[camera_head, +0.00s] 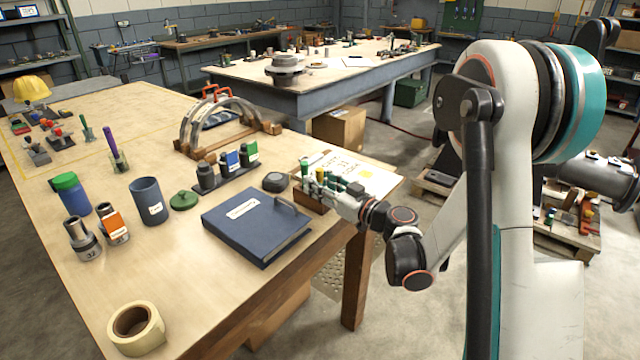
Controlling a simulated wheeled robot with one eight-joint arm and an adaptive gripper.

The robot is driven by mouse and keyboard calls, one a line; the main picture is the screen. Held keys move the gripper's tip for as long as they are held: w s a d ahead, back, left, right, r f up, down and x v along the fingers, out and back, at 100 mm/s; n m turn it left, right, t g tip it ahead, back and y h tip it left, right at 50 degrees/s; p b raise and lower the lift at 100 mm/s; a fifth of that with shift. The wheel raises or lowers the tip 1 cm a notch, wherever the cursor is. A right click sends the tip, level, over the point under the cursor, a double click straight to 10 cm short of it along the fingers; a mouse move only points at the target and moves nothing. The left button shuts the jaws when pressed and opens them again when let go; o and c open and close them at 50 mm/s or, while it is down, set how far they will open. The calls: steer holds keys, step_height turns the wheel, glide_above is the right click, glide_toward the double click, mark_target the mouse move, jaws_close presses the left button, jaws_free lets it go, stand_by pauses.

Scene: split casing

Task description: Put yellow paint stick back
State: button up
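A small brown wooden box (310,200) stands near the table's right edge with several upright sticks in it, mostly white and green. A stick with a yellow top (320,175) shows among them. My gripper (336,198) reaches in from the right, low beside the box and very close to the sticks. Its fingers overlap the sticks in this view and are too small to make out. I cannot tell whether it is shut on the yellow-topped stick, or whether that stick stands in the box or is held.
A blue binder (255,226) lies left of the box, with a round dark puck (275,182) behind it. Small bottles (232,162) stand on a dark tray farther back. White sheets (350,175) lie behind the box. A tape roll (135,328) lies at the front left.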

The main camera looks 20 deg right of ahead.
steer(key=shift+r, duration=0.1)
steer(key=shift+s+d, duration=0.2)
steer(key=shift+s, duration=0.05)
steer(key=v, duration=1.1)
steer(key=shift+s, duration=0.15)
steer(key=shift+d+r, duration=0.1)
steer(key=shift+d, duration=0.05)
